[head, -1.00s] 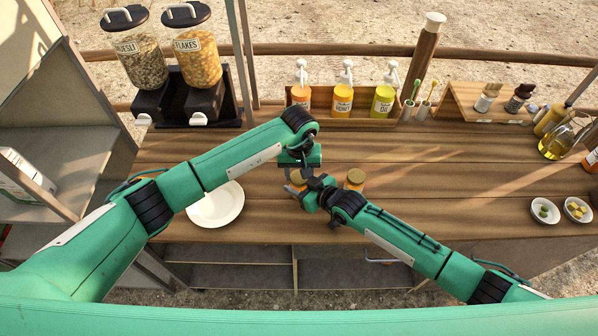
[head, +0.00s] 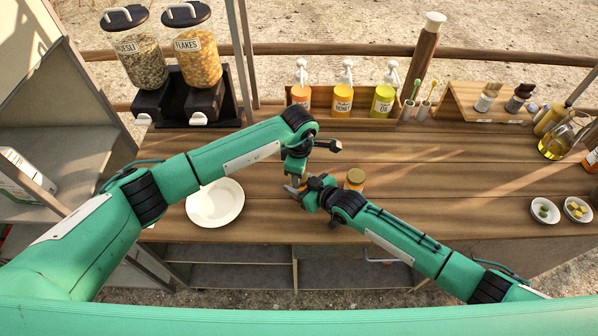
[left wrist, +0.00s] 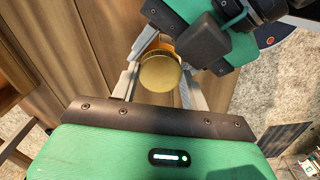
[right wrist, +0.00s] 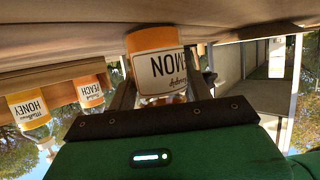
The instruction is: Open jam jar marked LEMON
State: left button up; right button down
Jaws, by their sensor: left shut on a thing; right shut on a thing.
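An orange jar (right wrist: 160,62) stands on the counter; its upside-down label shows "MON" in the right wrist view. My right gripper (right wrist: 160,95) is shut around its body from the side. My left gripper (left wrist: 160,80) points down from above, shut on the jar's round gold lid (left wrist: 160,73). The lid sits at the top of the jar; I cannot tell whether it is loose. In the head view my grippers (head: 297,184) meet over the jar and mostly hide it. A second gold-lidded orange jar (head: 355,179) stands to the right, its label unseen.
A white plate (head: 215,203) lies left of the grippers. A rack of pump bottles (head: 342,100) and cereal dispensers (head: 195,65) stand at the back. Two small bowls (head: 544,210) are at the far right. The counter (head: 450,185) right of the second jar is clear.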

pick_arm(q)
jog(key=shift+n, duration=1.1)
jog(key=o, duration=1.1)
